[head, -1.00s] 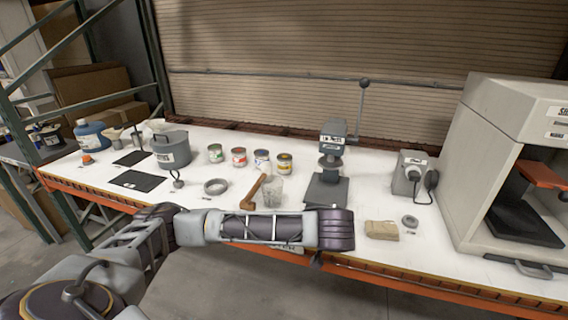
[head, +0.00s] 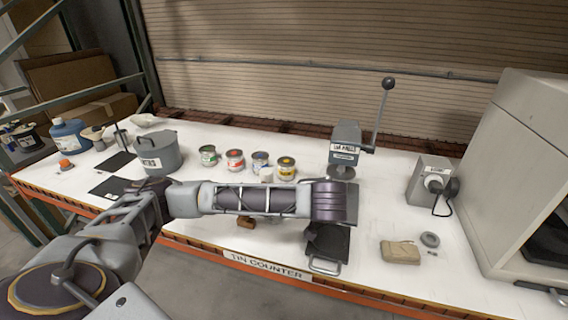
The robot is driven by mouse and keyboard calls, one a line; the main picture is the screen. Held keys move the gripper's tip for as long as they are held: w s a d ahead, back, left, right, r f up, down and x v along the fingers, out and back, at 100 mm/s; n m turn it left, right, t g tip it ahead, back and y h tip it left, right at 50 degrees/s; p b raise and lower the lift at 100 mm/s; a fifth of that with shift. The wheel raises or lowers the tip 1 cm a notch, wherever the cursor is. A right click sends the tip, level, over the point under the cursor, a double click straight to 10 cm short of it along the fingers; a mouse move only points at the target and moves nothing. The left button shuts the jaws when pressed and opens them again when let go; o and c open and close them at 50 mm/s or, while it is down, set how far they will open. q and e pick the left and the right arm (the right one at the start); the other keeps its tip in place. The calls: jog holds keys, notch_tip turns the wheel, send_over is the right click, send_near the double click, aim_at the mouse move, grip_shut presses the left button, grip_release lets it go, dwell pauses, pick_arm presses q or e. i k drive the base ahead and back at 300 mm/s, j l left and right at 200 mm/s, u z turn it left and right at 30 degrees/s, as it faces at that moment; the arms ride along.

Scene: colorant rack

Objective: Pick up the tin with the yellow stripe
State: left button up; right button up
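The tin with the yellow stripe (head: 286,169) stands upright on the white counter, at the right end of a row of small tins. Nothing holds it. My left arm crosses the view in front of the row, close below this tin in the picture. I cannot make out the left gripper's fingers. My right gripper is out of view.
Tins with green (head: 208,156), red (head: 235,160) and blue (head: 260,161) labels stand to its left. A lever press (head: 345,152) stands to its right, a grey pot (head: 158,155) farther left. A tan block (head: 400,252) lies at front right. My arm hides part of the counter.

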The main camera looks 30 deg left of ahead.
aim_at(286, 174)
jog(key=i+j, duration=0.65)
jog(key=j, duration=0.2)
